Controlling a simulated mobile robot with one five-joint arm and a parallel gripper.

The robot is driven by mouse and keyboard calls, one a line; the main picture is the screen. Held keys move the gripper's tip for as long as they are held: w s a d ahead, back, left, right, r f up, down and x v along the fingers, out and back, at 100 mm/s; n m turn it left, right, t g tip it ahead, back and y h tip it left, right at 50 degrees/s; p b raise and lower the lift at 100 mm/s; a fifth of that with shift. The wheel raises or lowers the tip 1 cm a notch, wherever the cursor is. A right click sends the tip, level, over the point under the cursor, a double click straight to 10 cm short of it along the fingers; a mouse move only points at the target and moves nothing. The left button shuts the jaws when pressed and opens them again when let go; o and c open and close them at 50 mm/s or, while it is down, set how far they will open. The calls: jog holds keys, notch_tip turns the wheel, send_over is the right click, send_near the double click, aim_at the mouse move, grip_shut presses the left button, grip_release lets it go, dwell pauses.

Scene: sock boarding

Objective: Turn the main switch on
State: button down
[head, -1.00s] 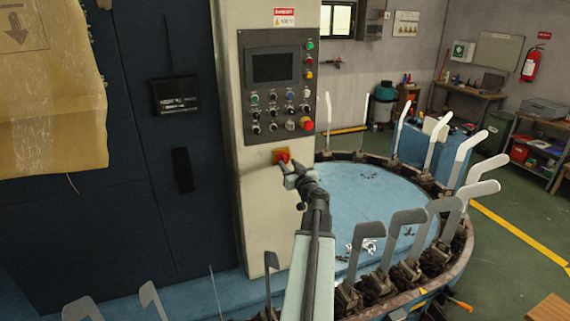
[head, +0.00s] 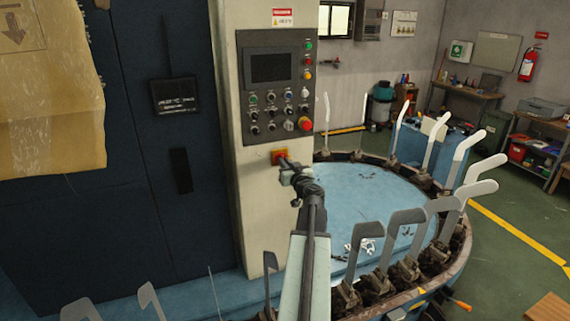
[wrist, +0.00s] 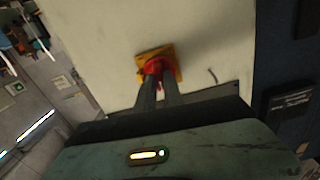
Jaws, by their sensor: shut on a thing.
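The main switch is a red knob on a yellow plate, low on the pale cabinet column. In the head view the switch (head: 279,156) shows just beyond my gripper (head: 286,168). In the wrist view the red knob (wrist: 153,69) sits between the tips of my gripper (wrist: 155,82), and the yellow plate (wrist: 170,60) shows around it. My gripper is shut on the red knob. The fingers hide part of the knob, and its exact turn angle is hard to read.
A control panel (head: 276,92) with buttons and a dark screen is above the switch. The round blue table (head: 365,195) with several upright metal foot forms (head: 402,225) stands to the right of my arm. A dark blue cabinet (head: 170,225) is on the left.

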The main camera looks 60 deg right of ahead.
jog(key=shift+s+d+f+m, duration=0.1)
jog(key=shift+f+m, duration=0.05)
jog(key=shift+m, duration=4.05)
jog(key=shift+s+d+f+m, duration=0.1)
jog(key=shift+f+m, duration=0.05)
jog(key=shift+m, duration=4.05)
jog(key=shift+a, duration=0.1)
jog(key=c, duration=1.5)
grip_release()
jog(key=shift+o, duration=0.2)
jog(key=v, duration=0.7)
jog(key=shift+s+a, duration=0.15)
jog(key=shift+s, duration=0.2)
